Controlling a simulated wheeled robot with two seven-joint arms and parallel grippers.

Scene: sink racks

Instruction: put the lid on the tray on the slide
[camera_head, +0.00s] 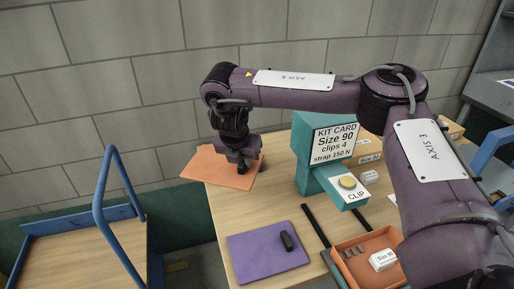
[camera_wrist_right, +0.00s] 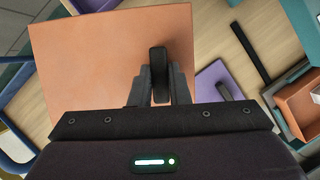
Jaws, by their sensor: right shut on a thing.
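My right gripper (camera_head: 240,163) is shut on the dark upright handle of a flat orange lid (camera_head: 205,168). In the right wrist view the handle (camera_wrist_right: 158,65) stands between the fingers and the orange lid (camera_wrist_right: 90,60) spreads beneath. The lid reaches past the table's left edge at the back; I cannot tell whether it touches the table. An orange tray (camera_head: 352,246) at the front right has an open top and holds a white "Size 90" box (camera_head: 382,260) and several small grey pieces. Dark slide rails (camera_head: 316,225) run beside and behind it. My left gripper is out of view.
A purple lid (camera_head: 255,262) with a dark handle (camera_head: 287,241) lies at the table's front left. A blue-railed cart (camera_head: 110,235) is at left. Bare table lies between.

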